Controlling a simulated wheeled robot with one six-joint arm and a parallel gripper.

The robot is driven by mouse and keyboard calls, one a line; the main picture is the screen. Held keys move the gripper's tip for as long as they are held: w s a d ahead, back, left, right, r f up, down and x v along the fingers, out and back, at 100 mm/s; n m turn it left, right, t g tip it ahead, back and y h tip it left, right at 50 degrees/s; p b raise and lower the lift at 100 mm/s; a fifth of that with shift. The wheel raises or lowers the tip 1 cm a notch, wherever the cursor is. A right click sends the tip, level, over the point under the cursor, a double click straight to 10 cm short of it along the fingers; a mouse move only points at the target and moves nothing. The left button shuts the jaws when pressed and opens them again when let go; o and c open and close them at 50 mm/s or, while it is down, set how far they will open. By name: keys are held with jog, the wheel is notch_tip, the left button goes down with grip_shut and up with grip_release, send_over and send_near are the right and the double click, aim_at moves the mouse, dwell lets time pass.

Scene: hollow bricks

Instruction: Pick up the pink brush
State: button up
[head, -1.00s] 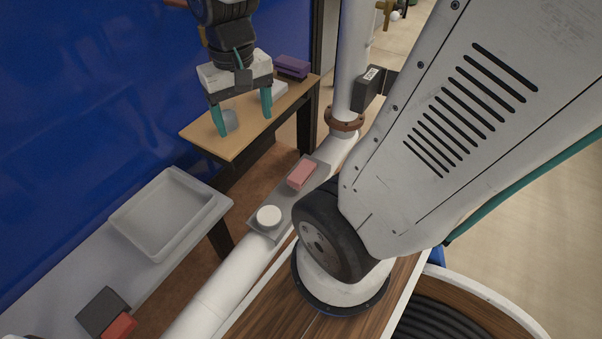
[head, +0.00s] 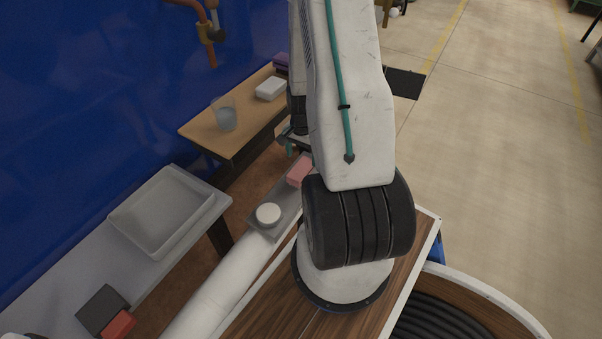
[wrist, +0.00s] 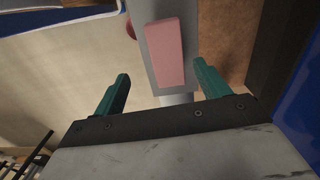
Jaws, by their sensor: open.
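The pink brush (head: 300,171) looks like a flat pink block. It lies on a grey plate (head: 262,223) fixed along a white pipe. In the wrist view the brush (wrist: 165,53) shows beyond and between my two teal fingertips, lengthwise to the view. My gripper (wrist: 162,70) is open and empty, its fingers to either side of the brush's line and apart from it. In the head view my arm hides most of the gripper; only a bit of teal finger shows just above and left of the brush.
A white round object (head: 268,213) sits on the same plate. A wooden table (head: 205,128) behind holds a clear cup (head: 224,116) and a white box (head: 270,88). A white tray (head: 205,215) is at left; a red block (head: 119,324) and a dark block (head: 100,306) lie near it.

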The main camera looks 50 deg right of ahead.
aim_at(301, 168)
jog(key=f, duration=0.2)
jog(key=shift+w+d+f+m, duration=0.15)
jog(key=shift+d+f+m, duration=0.15)
jog(key=shift+f, duration=0.1)
jog(key=f, duration=0.5)
jog(key=shift+w+d+f, duration=0.15)
jog(key=shift+w+f, duration=0.2)
jog(key=c, duration=1.2)
jog(key=shift+r, duration=0.1)
